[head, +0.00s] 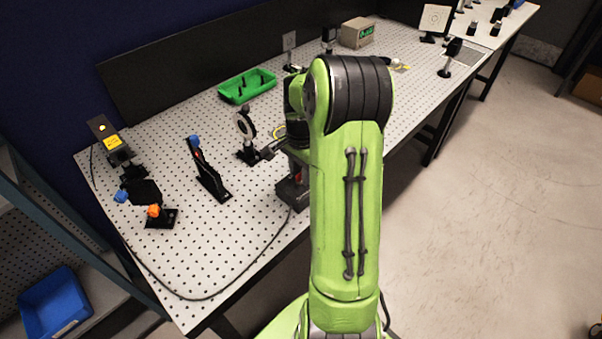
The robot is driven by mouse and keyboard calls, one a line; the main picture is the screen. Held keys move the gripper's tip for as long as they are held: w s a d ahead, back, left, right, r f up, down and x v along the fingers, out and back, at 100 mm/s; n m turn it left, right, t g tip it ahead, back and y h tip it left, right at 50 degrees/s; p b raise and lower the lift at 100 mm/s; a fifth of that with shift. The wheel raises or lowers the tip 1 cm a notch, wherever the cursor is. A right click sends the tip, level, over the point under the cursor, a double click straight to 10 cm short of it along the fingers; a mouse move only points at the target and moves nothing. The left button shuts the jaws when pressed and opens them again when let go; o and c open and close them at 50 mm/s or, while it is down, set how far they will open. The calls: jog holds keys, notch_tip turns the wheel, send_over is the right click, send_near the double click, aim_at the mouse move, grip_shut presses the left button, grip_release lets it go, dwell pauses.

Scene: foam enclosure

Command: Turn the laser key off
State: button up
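A dark box (291,196) stands at the front edge of the perforated table, partly covered by my arm. A black cable runs to it along the table's edge. I cannot make out a key on it. A black laser-like housing (104,132) with a yellow label and a small amber light stands at the table's far left. My green arm reaches over the front edge in the middle of the view. My gripper (271,150) shows only in small part left of the arm, close above the dark box. Its fingers are too hidden to tell whether they are open or touching anything.
Mounted optics stand left of my arm: a round one (246,128), a blue-knobbed one (207,172) and an orange-knobbed one (160,215). The front-left tabletop is mostly clear.

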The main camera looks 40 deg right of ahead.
jog(key=shift+f, duration=0.15)
grip_shut()
